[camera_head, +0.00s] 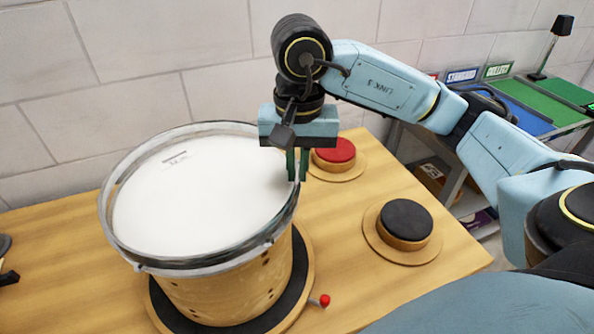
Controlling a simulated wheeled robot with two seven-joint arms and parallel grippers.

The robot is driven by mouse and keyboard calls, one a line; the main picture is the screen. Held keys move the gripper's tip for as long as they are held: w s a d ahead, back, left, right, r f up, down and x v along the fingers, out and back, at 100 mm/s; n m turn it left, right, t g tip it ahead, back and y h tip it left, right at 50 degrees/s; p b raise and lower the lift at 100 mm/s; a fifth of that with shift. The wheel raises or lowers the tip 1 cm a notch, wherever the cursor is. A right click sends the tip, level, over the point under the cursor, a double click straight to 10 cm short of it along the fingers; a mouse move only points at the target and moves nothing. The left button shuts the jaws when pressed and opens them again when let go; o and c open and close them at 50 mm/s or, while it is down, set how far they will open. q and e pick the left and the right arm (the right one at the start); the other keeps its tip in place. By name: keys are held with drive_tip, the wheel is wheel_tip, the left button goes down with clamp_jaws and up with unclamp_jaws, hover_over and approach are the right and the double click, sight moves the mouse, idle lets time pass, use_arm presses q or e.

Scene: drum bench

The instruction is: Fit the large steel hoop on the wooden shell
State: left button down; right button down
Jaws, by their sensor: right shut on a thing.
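The wooden shell (225,291) stands upright on a round black-topped base at the left of the bench. A white drum head (200,200) covers its top. The large steel hoop (205,264) lies around the head at the shell's upper edge. I cannot tell whether it is fully seated all round. My right gripper (297,178) points down at the hoop's right side and is shut on its rim. Its fingertips partly hide the rim there.
A red-topped round block (333,153) and a black-topped one (405,222) stand right of the shell. A small red knob (324,300) sticks out from the base. Dark items show at the left edge. A tiled wall (130,60) closes the back.

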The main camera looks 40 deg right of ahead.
drive_tip(key=shift+f, duration=0.5)
use_arm(q)
drive_tip(key=shift+s, duration=0.25)
use_arm(e)
drive_tip(key=shift+f+b, duration=0.3)
drive_tip(key=shift+b, duration=0.1)
drive_tip(key=c, duration=2)
unclamp_jaws()
use_arm(q)
drive_tip(key=shift+s+f, duration=0.15)
drive_tip(key=shift+f, duration=0.25)
use_arm(e)
drive_tip(key=o, duration=0.4)
use_arm(q)
drive_tip(key=shift+r, duration=0.1)
use_arm(e)
drive_tip(key=shift+o, duration=0.2)
drive_tip(key=shift+r, duration=0.1)
